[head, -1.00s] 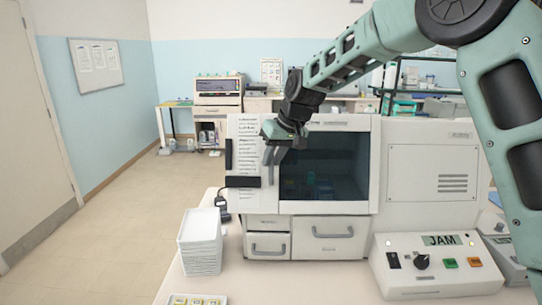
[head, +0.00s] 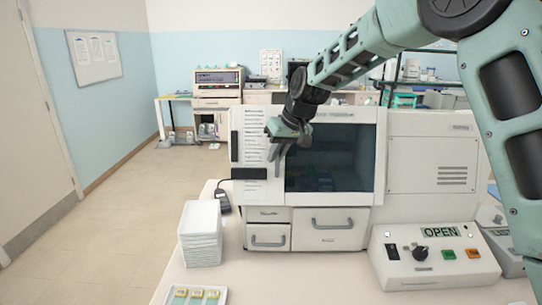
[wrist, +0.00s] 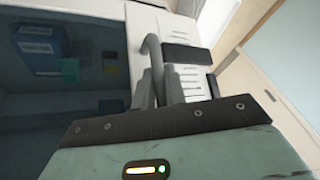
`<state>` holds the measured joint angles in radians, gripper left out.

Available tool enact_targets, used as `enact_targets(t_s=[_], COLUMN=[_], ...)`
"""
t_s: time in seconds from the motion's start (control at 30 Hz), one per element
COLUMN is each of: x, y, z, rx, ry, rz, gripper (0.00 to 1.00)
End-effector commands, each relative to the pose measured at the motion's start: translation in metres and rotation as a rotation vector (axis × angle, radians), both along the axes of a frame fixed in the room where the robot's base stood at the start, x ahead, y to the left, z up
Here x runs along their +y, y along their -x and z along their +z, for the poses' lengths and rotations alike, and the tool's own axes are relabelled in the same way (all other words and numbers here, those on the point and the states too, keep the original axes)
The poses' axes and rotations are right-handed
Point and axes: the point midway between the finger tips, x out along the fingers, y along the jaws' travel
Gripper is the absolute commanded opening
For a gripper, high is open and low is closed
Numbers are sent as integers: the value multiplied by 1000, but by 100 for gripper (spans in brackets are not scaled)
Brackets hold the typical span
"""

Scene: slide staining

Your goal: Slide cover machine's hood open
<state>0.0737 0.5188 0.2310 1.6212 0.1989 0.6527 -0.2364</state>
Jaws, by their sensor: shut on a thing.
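The slide cover machine (head: 412,187) is a white box on the bench. Its hood (head: 378,180) is a white front panel with a dark window (head: 330,165) and covers the upper left front; it looks closed or nearly so. My gripper (head: 278,157) is at the window's left side. In the wrist view my fingers (wrist: 160,90) are shut on a grey curved handle (wrist: 151,43) beside the dark window (wrist: 60,85). The handle is mostly hidden in the head view. The control box (head: 435,262) shows OPEN on its display (head: 440,231).
Drawers (head: 330,229) sit below the hood. A stack of white trays (head: 201,235) stands at the left front, near a slide tray (head: 195,294). The floor (head: 125,215) to the left is clear. A back bench holds another machine (head: 218,84).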

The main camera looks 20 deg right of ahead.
Motion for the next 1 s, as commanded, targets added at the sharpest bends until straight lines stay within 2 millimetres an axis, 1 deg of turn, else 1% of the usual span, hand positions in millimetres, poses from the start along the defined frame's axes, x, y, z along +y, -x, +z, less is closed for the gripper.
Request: enact_targets(t_s=[0.03,0.17,0.27,0.4,0.47,0.5,0.7,0.8,0.9,1.0], x=[-12,-45,-76,-124,-144,-158,-222,-249,-272,-291], y=[3,13,23,39,46,50,71,80,88,94], z=[-3,-4,-5,-4,-4,-3,-2,-1,0,0], rx=[-2,-1,-2,-2,-2,-2,-1,-1,-2,-1], ry=[1,1,1,1,1,2,1,1,2,2], rz=[-8,-11,-12,-12,-12,-12,-11,-10,-8,-6], gripper=[0,0,0,0,0,0,0,0,0,0])
